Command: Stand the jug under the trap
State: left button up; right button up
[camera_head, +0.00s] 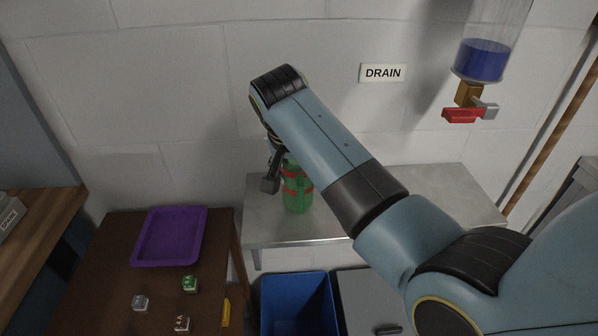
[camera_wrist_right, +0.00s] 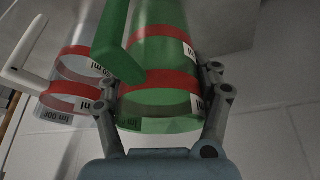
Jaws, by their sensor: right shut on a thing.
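A green see-through jug (camera_head: 298,192) with red bands stands upright at the metal shelf, partly behind my right arm. I cannot tell if its base touches the shelf. My right gripper (camera_head: 277,178) is shut on it. In the right wrist view, the fingers (camera_wrist_right: 160,80) clasp the green jug (camera_wrist_right: 158,103) from both sides, and its green handle faces the camera. A clear jug (camera_wrist_right: 72,88) with a white handle and red bands is beside it there; it is hidden in the head view. The trap (camera_head: 485,60), a clear vessel of blue liquid with a red-handled tap, hangs at upper right. My left gripper is out of view.
The metal shelf (camera_head: 452,185) has bare room to the right. A DRAIN sign (camera_head: 383,73) is on the wall. A brown table (camera_head: 100,270) at left holds a purple tray (camera_head: 140,258) and several small cubes. A blue bin (camera_head: 297,300) is below the shelf.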

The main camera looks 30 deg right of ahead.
jog(key=shift+f, duration=0.6)
jog(key=o, duration=1)
jog(key=shift+r, duration=0.1)
